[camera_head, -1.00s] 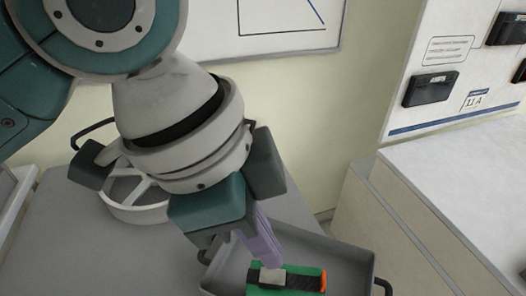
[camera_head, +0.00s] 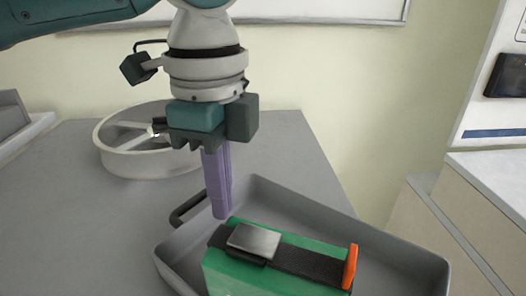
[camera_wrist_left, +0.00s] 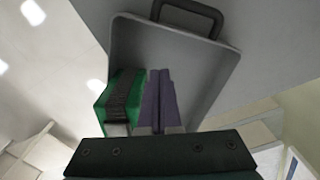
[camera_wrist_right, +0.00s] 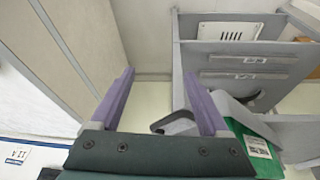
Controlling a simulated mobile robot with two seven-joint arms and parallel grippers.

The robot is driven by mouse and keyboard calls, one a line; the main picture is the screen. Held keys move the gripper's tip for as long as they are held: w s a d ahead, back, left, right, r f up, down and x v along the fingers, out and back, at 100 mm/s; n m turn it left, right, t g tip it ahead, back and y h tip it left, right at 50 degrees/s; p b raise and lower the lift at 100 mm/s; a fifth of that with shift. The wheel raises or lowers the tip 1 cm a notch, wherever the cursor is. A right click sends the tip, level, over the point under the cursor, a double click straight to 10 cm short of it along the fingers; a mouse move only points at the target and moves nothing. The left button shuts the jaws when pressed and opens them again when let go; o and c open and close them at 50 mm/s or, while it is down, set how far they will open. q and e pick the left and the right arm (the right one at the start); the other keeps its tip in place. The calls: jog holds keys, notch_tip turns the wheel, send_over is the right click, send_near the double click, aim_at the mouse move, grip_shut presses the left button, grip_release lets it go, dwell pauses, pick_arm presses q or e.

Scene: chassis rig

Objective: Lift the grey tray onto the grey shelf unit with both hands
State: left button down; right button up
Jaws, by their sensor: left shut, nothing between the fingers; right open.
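The grey tray (camera_head: 395,246) lies on the grey table with a green case (camera_head: 300,252) inside, which has a black strap, metal buckle and orange tab. My left gripper (camera_head: 221,214) points down, shut and empty, over the tray's left end between the dark handle (camera_head: 188,207) and the case. In the left wrist view its fingers (camera_wrist_left: 158,75) lie together beside the case. My right gripper (camera_wrist_right: 158,72) is open, seen only in its wrist view. A dark tray handle (camera_wrist_right: 170,122) shows between its fingers; I cannot tell whether they touch it.
A white spoked wheel (camera_head: 150,172) lies on the table (camera_head: 75,225) behind the tray. A white cabinet (camera_head: 495,185) stands at right. A grey frame with shelves (camera_wrist_right: 245,62) shows in the right wrist view; I cannot tell whether it is the task's shelf unit.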

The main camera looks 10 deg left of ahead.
aim_at(203, 247)
pick_arm(q)
notch_tip(203, 247, down, 6)
jog(key=shift+f+b, duration=0.1)
jog(key=shift+b, duration=0.5)
jog(key=a, duration=0.3)
jog(key=shift+w+a, duration=0.1)
jog(key=shift+a, duration=0.35)
jog(key=shift+p, duration=0.3)
